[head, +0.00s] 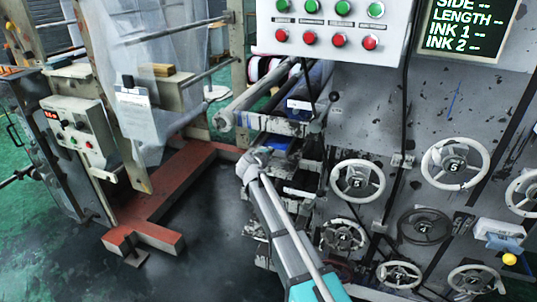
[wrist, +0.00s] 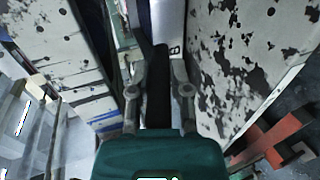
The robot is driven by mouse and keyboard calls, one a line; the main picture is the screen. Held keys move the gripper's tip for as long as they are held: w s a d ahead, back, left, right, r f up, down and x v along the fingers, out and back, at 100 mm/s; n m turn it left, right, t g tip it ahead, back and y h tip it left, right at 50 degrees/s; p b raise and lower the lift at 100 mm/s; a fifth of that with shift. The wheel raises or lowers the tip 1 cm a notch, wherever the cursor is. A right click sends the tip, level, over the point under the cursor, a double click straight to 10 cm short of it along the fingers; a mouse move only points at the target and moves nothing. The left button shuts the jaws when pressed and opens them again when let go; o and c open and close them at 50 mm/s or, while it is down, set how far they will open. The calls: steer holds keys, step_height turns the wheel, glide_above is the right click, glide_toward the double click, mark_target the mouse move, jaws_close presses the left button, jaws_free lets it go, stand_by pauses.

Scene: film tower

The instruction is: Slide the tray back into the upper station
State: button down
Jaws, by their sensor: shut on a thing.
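My gripper (head: 262,154) is at the left side of the printing machine, by the slots below its rollers. In the wrist view my gripper (wrist: 158,92) has its two fingers on either side of a black bar-like handle (wrist: 157,75), shut on it. The handle seems to belong to the tray. A blue part (head: 280,143), apparently the tray, shows just behind the gripper at the upper station in the head view. The gripper and machine frame hide most of it, so I cannot tell how far in it sits.
Speckled machine walls (wrist: 250,60) flank the gripper closely in the wrist view. Rollers (head: 270,95) lie above, and numbered handwheels (head: 357,181) are to the right. A red floor frame (head: 165,195) stands left, with open dark floor between.

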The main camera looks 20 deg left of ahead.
steer(key=shift+c, duration=2.4)
jaws_free()
steer(key=shift+s, duration=0.1)
steer(key=f+p+v, duration=0.1)
steer(key=p+v, duration=0.2)
steer(key=v, duration=1)
steer(key=s+f+p+v, duration=0.1)
steer(key=f+p+v, duration=0.15)
steer(key=v, duration=1.05)
step_height(320, 180, up, 11)
steer(key=m+h+p, duration=0.2)
steer(key=p, duration=0.8)
steer(key=shift+s+d+f+g, duration=0.2)
steer(key=shift+d+f+g, duration=0.1)
steer(key=shift+d, duration=0.15)
steer(key=shift+r, duration=0.1)
steer(key=shift+d, duration=0.1)
